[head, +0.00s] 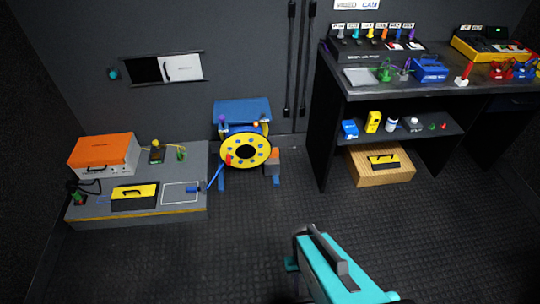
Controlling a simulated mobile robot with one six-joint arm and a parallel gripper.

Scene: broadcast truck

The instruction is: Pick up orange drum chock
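A small orange block (274,155), which looks like the orange drum chock, sits at the right side of the yellow-faced cable drum (256,163). It appears to rest on or against a grey block (272,168) there; the exact contact is too small to tell. A smaller orange spot shows at the upper right of the drum, too small to make out. My teal arm reaches in from the bottom, well in front of the drum and apart from it. I cannot make out any gripper fingers in the head view.
A low grey platform (85,217) stands left of the drum, with an orange case (103,154) and a yellow-black case (134,196). A black desk (371,93) with a shelf stands at right, a wooden crate (371,179) beneath. The floor (230,240) before the drum is clear.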

